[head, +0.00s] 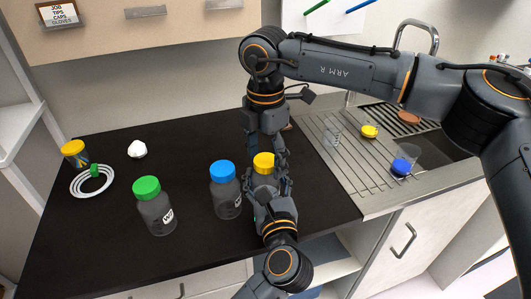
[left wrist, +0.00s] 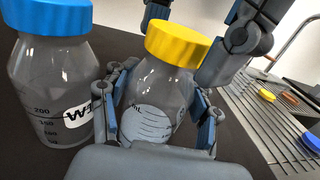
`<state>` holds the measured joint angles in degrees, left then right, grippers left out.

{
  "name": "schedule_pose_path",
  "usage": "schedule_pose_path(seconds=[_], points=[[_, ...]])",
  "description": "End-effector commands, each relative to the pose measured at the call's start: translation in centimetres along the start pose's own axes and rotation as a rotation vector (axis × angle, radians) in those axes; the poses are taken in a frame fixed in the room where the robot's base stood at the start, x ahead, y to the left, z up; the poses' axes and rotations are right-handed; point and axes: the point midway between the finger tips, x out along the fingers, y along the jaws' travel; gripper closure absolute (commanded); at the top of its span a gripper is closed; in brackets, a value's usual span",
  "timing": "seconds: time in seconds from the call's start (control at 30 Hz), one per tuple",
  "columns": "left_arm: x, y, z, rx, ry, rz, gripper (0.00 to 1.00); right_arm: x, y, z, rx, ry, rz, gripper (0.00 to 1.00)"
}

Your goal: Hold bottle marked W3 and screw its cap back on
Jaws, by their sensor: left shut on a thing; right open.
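A clear bottle (left wrist: 158,100) stands on the black counter, with its marking not readable. A yellow cap (head: 264,160) sits on its mouth; it also shows in the left wrist view (left wrist: 178,44). I cannot tell whether it is threaded tight. My left gripper (head: 268,186) is shut around the bottle's body, one finger on each side. My right gripper (head: 266,150) points down from above, open, with its fingers on either side of the yellow cap. I cannot tell whether they touch it.
A blue-capped bottle (head: 226,198) stands close left of the held one, a green-capped bottle (head: 156,212) further left. A steel sink drainboard (head: 345,165) is right.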

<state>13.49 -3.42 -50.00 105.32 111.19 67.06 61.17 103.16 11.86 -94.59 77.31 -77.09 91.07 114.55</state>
Motion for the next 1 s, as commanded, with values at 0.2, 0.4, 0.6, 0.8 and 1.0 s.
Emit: schedule_pose_path(seconds=[0.2, 0.4, 0.6, 0.8, 1.0], points=[[0.00, 0.01, 0.00, 0.000, 0.000, 0.000, 1.00, -0.01, 0.01, -0.02, -0.064, 0.001, 0.000, 0.33], [0.00, 0.01, 0.00, 0.000, 0.000, 0.000, 1.00, 0.03, -0.01, -0.04, -0.373, 0.003, -0.001, 0.33], [0.00, 0.01, 0.00, 0.000, 0.000, 0.000, 1.00, -0.02, 0.02, -0.02, -0.545, 0.001, 0.000, 0.33], [0.00, 0.01, 0.00, 0.000, 0.000, 0.000, 1.00, -0.03, 0.02, -0.02, -0.552, 0.001, 0.000, 0.33], [0.00, 0.01, -0.01, 0.000, 0.000, 0.000, 1.00, 0.00, 0.01, -0.05, -0.639, 0.002, 0.000, 0.33]])
